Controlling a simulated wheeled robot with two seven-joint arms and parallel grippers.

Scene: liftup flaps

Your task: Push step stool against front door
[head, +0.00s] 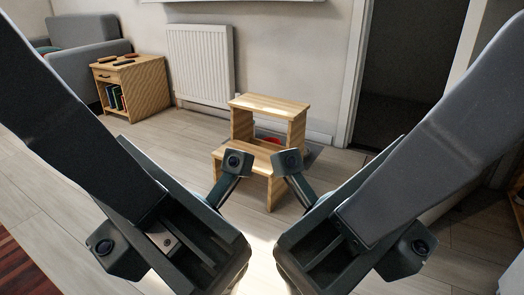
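A light wooden step stool (270,104) with two steps stands upright on the floor in the middle of the head view. Its lower step faces me. My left gripper (192,228) and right gripper (333,228) are in front of its near side, one to the left and one to the right. Dark parts of my arms overlap the lower step and legs in the picture. I cannot tell whether they touch it. The fingertips are not clear, and nothing is seen held. A dark doorway (412,50) with a white frame is behind the stool to the right; no door leaf is clearly visible.
A white radiator (201,62) is on the wall behind the stool. A wooden cabinet (134,86) and grey sofa (88,48) stand at the back left. A small red thing (271,140) shows behind the stool. A rug (22,270) lies lower left. Floor between cabinet and stool is clear.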

